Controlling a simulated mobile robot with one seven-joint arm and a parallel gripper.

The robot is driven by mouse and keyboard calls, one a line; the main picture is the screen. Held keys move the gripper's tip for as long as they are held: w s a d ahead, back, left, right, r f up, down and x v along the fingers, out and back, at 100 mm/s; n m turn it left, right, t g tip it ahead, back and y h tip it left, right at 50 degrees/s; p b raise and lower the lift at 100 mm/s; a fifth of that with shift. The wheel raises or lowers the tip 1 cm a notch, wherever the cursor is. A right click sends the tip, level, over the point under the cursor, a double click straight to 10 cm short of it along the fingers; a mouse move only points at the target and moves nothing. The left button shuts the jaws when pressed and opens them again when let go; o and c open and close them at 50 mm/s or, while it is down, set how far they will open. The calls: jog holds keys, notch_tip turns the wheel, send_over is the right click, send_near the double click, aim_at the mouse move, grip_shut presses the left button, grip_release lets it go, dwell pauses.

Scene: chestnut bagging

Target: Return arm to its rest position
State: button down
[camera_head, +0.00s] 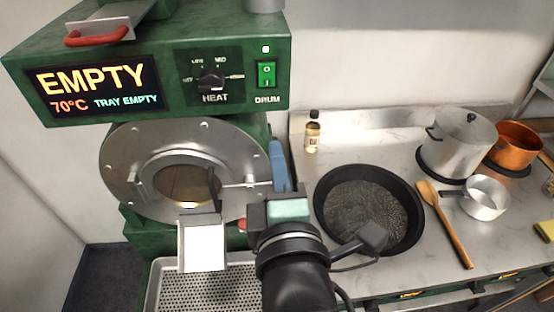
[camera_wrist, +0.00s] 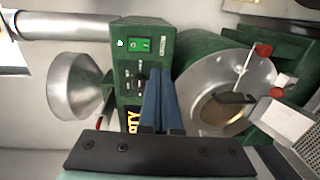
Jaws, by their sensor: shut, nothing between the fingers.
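My gripper (camera_head: 278,160) is in front of the roaster, just right of its round drum front in the head view. Its blue fingers are together and empty, and they also show in the wrist view (camera_wrist: 159,95). My dark arm reaches up from the bottom of the head view. In the head view the fingers overlap the right side of the roaster, and I cannot tell how large the gap is.
The green roaster (camera_head: 190,38) displays "EMPTY". A perforated tray (camera_head: 152,297) lies below its drum front (camera_head: 125,160). On the counter are a black pan (camera_head: 368,200), wooden spoon (camera_head: 445,225), steel pot (camera_head: 462,145), saucepan (camera_head: 487,200), copper pot (camera_head: 515,143) and bottle (camera_head: 312,137).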

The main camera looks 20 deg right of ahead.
jog(key=shift+s, duration=0.15)
jog(key=s+a+r+m+t+y, duration=0.1)
jog(key=a+r+m+t, duration=0.2)
jog(key=r, duration=0.7)
jog(key=s+a+r+m+t+y, duration=0.1)
jog(key=a+r+m+t+y, duration=0.1)
jog(key=a+r+m+t, duration=0.2)
jog(key=s+a+r+m+t+y, duration=0.1)
jog(key=a+r+m+t, duration=0.3)
jog(key=r, duration=1.4)
jog(key=a+m, duration=0.1)
jog(key=m, duration=0.2)
jog(key=shift+s+a+r+m+y, duration=0.2)
jog(key=shift+s+m+y, duration=0.1)
jog(key=shift+m, duration=0.1)
